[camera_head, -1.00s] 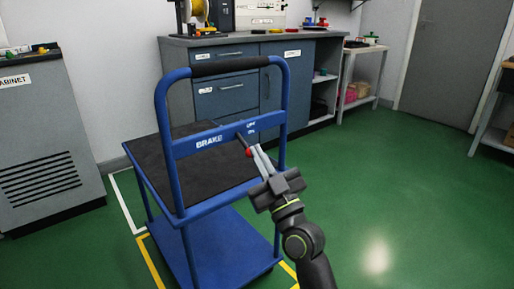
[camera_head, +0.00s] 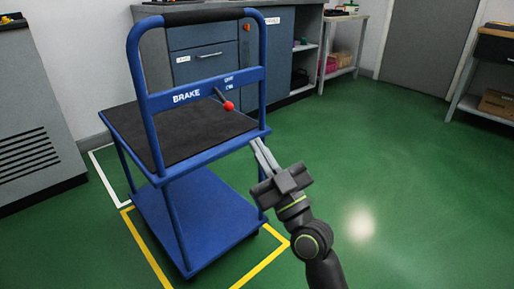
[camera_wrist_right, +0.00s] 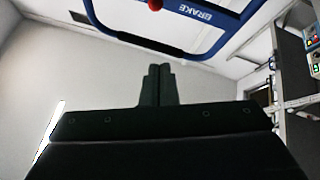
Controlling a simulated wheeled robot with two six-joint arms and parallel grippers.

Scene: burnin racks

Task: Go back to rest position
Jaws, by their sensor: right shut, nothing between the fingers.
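My right gripper (camera_head: 262,152) is shut and empty in the head view. It is in front of the right side of the blue cart (camera_head: 206,80), below and to the right of the red-knobbed brake lever (camera_head: 228,106), apart from the lever. In the right wrist view the closed fingers of my right gripper (camera_wrist_right: 158,70) point up toward the cart's handle frame (camera_wrist_right: 222,45), with the red knob (camera_wrist_right: 155,4) at the top edge. My left gripper is in neither view.
The cart stands partly within floor markings, yellow (camera_head: 150,250) and white. A grey cabinet (camera_head: 35,110) is at the left. Blue-grey drawers (camera_head: 205,65) are behind the cart. A shelf table (camera_head: 490,70) is at the far right. Green floor (camera_head: 400,180) at the right is clear.

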